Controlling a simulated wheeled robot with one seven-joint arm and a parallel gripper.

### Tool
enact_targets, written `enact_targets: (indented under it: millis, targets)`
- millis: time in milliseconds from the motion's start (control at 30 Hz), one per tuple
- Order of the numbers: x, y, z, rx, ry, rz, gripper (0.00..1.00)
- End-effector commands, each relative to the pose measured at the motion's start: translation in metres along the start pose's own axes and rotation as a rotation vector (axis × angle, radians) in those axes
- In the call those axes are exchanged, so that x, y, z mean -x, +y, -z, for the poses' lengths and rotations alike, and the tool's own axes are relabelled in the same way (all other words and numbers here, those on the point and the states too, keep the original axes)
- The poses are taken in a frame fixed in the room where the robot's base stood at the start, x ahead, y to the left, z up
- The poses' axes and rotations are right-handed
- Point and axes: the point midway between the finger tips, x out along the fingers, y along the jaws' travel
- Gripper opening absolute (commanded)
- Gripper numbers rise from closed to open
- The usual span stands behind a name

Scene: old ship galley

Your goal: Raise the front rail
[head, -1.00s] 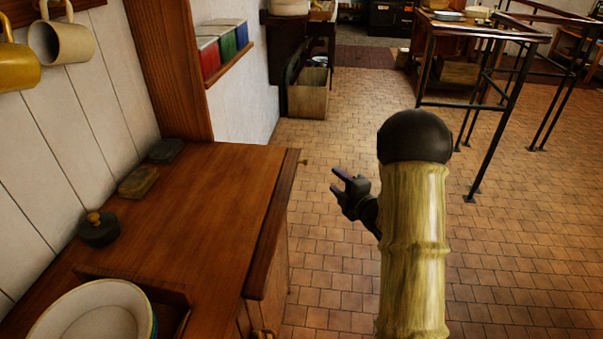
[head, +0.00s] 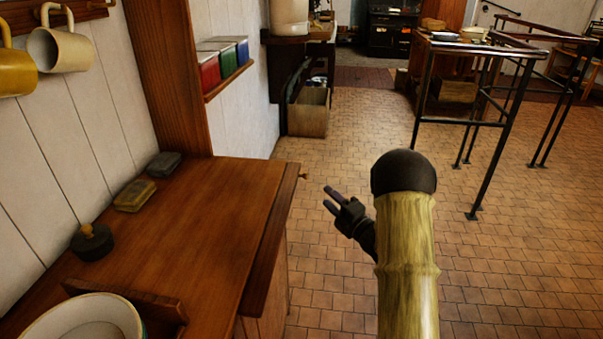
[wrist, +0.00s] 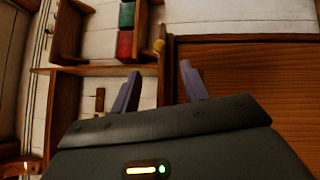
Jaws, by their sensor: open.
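The front rail (head: 266,262) is a dark wooden strip along the front edge of the wooden counter (head: 195,235). It appears to lie low, along the counter edge. A small brass knob (head: 303,176) sticks out at its far end. My gripper (head: 328,197) is open and empty, out over the floor to the right of the knob, apart from it. In the wrist view the two fingers (wrist: 158,84) stand apart with nothing between them. The brass knob (wrist: 158,45) shows beyond them, and brown wood fills the right side.
A stack of plates (head: 85,325) sits in a wooden holder at the counter's near end. A dark lidded pot (head: 92,242) and two small blocks (head: 135,195) stand by the wall. Mugs (head: 62,48) hang above. Tiled floor right of the counter is clear up to a metal railing (head: 500,150).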

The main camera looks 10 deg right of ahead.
Motion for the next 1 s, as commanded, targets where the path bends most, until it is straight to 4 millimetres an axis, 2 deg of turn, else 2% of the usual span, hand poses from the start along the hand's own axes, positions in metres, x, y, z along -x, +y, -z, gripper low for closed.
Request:
enact_targets:
  millis: [100, 633, 800, 1000]
  targets:
    - [-0.023, 0.001, 0.000, 0.001, 0.002, -0.003, 0.45]
    - [-0.115, 0.001, 0.001, 0.000, 0.001, -0.003, 0.45]
    - [-0.134, 0.000, 0.000, 0.000, 0.000, 0.000, 0.45]
    - [-0.140, 0.000, 0.000, -0.001, -0.001, 0.001, 0.45]
